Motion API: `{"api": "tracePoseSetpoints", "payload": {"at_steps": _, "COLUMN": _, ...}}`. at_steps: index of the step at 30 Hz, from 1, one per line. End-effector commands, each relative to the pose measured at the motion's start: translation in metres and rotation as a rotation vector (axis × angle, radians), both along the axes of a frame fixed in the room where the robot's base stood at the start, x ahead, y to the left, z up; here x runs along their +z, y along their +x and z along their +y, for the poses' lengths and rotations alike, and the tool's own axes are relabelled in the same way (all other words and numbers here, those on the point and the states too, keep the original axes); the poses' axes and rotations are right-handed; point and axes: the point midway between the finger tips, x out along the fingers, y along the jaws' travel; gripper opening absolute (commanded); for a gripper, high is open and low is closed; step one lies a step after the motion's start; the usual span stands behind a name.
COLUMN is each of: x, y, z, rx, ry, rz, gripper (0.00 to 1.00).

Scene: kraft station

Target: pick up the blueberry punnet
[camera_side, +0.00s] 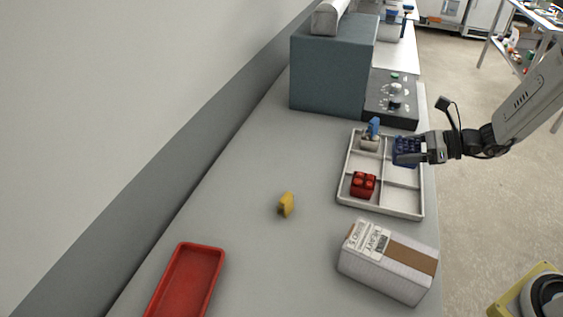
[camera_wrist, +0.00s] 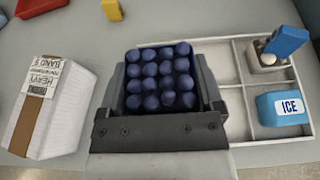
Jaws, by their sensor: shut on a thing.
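The blueberry punnet (camera_side: 405,151) is a dark blue tub of round berries. In the wrist view the punnet (camera_wrist: 160,80) sits between the two fingers of my gripper (camera_wrist: 161,92), which are shut on its sides. In the side view my gripper (camera_side: 424,150) reaches in from the right and holds the punnet over the far right part of the white divided tray (camera_side: 380,211). The punnet looks level and appears raised above the tray. Its underside is hidden.
The tray holds a red studded item (camera_side: 363,184), a pale container with a blue piece (camera_side: 370,140), and a blue ICE pack (camera_wrist: 283,108). A wrapped box (camera_side: 388,262), yellow piece (camera_side: 286,204) and red tray (camera_side: 187,283) lie nearby. A control box (camera_side: 392,100) stands behind.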

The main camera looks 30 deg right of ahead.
Motion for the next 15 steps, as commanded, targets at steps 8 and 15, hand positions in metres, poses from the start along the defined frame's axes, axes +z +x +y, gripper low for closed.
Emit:
{"api": "tracePoseSetpoints", "payload": {"at_steps": 8, "x": 0.008, "y": -0.017, "z": 0.001, "rx": -0.001, "ry": -0.001, "rz": -0.001, "gripper": 0.24}}
{"api": "tracePoseSetpoints", "payload": {"at_steps": 15, "x": 0.009, "y": -0.019, "z": 0.001, "rx": 0.000, "ry": -0.001, "rz": -0.001, "gripper": 0.24}}
